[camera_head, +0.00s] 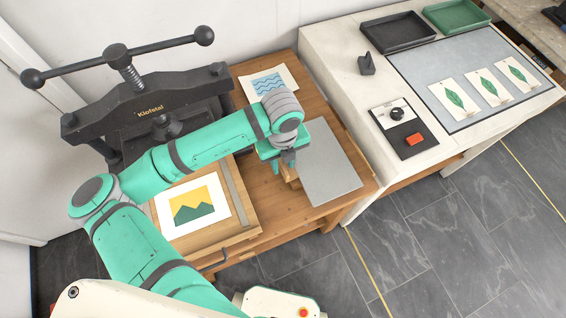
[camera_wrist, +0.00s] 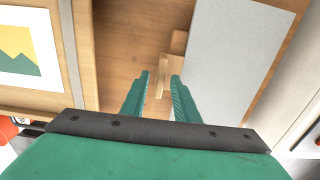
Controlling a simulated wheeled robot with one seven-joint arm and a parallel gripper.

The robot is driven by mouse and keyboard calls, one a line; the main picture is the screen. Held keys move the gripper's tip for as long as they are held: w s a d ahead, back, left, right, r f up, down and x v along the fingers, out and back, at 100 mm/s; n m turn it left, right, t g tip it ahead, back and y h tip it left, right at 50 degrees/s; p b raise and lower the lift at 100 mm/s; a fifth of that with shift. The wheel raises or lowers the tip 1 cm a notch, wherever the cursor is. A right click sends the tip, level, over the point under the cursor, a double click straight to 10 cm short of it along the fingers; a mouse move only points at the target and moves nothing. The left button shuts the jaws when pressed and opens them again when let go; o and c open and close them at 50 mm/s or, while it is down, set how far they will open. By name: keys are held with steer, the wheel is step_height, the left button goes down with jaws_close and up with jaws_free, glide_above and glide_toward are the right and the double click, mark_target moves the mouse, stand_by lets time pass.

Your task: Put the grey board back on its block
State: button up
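The grey board (camera_head: 332,168) lies at the right side of the wooden bench, beside my gripper (camera_head: 283,167). In the wrist view the grey board (camera_wrist: 236,55) fills the area right of my fingers. A light wooden block (camera_head: 290,174) shows at the board's left edge, and in the wrist view the block (camera_wrist: 178,43) is partly hidden by the board. A narrow wooden piece (camera_wrist: 161,82) lies between the fingertips. My gripper (camera_wrist: 161,76) points down with its fingers apart and grips nothing visible. How fully the board rests on the block cannot be told.
A black press (camera_head: 150,112) stands at the back left. A wooden bed with a yellow and green print (camera_head: 193,211) lies left of my gripper. A blue wave print (camera_head: 262,84) lies behind. A pale counter (camera_head: 345,75) at right holds trays, leaf prints and a control box.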

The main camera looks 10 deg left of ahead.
step_height(320, 180, up, 12)
steer(key=shift+f, duration=0.15)
steer(key=shift+w, duration=0.1)
stand_by(0.6)
